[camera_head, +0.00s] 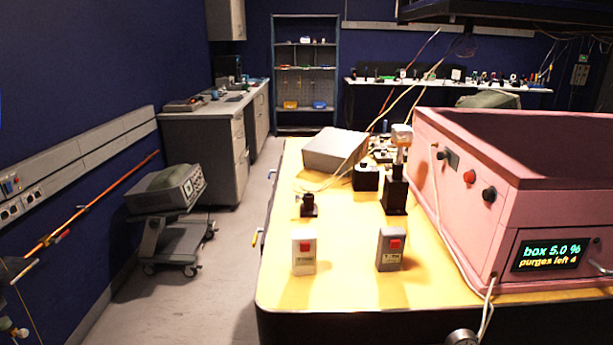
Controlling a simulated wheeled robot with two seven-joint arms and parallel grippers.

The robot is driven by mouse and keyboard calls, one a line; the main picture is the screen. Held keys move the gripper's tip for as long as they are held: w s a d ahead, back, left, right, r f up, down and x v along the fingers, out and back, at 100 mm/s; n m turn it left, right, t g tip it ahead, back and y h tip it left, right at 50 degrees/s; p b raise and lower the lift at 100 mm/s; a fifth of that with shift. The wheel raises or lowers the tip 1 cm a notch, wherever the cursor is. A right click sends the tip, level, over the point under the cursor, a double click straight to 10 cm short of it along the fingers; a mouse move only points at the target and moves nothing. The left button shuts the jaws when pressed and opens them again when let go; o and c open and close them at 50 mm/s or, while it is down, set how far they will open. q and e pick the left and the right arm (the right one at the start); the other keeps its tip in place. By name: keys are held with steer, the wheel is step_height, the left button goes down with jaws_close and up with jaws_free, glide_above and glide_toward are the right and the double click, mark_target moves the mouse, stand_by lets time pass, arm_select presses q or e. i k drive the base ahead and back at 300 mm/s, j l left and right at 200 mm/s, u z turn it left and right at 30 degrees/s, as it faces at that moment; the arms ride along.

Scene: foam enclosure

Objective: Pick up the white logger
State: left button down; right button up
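A small upright white box with a red square on its face, which looks like the white logger (303,264), stands on the yellow tabletop (340,288) near its front left corner. A similar grey box with a red square (389,262) stands to its right, with a clear gap between them. Both have small printing on the front that I cannot read. Neither of my grippers shows in the head view.
A pink foam enclosure (461,215) fills the table's right side; its display reads "box 5.0 %" and "purges left 4". Small black mounts (309,206) and a grey box (335,150) stand behind the loggers. A white cable (440,205) hangs down the enclosure. Open floor lies left.

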mark_target(303, 263)
steer(key=i+l, duration=0.1)
steer(key=l, duration=0.75)
steer(key=i+l, duration=0.15)
steer(key=l, duration=0.3)
steer(key=i+l, duration=0.1)
steer(key=l, duration=0.3)
steer(key=l+u, duration=0.15)
steer(key=u, duration=0.25)
steer(key=l+u, duration=0.1)
steer(key=u, duration=0.3)
steer(key=l+u, duration=0.15)
steer(key=u, duration=0.25)
